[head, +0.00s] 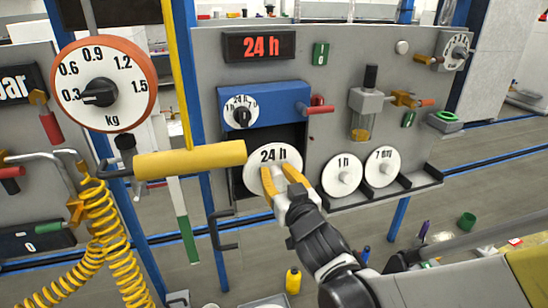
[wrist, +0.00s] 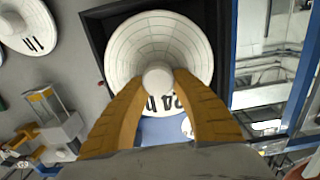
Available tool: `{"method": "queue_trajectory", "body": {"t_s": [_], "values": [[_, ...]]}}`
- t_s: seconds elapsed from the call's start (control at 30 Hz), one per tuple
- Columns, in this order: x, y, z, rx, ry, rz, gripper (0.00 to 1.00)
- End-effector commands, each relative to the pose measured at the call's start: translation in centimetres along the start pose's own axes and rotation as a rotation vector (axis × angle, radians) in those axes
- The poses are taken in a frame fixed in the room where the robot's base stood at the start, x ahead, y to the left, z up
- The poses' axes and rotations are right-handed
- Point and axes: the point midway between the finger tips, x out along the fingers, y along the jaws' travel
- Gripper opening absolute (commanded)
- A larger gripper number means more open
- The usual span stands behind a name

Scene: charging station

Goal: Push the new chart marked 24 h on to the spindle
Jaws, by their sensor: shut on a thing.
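The white round chart marked 24 h (head: 257,180) is at the dark recess (head: 291,134) under the blue recorder box (head: 275,97). My gripper (head: 281,178) is shut on the chart's middle. In the wrist view both yellow fingers (wrist: 159,84) close on the round knob (wrist: 158,74) at the centre of the chart (wrist: 150,38). The chart's face is toward me and it covers much of the recess. The spindle is hidden; I cannot tell whether the chart touches it.
White discs marked 1 h (head: 342,174) and 7 day (head: 382,167) rest above a ledge (head: 400,190) to the right. A yellow cylinder handle (head: 190,159) juts out at the left. A clear cup fitting (head: 362,125) is on the panel to the right.

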Motion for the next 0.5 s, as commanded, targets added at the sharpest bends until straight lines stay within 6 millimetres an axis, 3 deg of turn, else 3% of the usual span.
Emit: {"method": "queue_trajectory", "body": {"t_s": [0.5], "values": [[4.7,0.0,-0.1,0.001,0.000,0.000,0.00]]}}
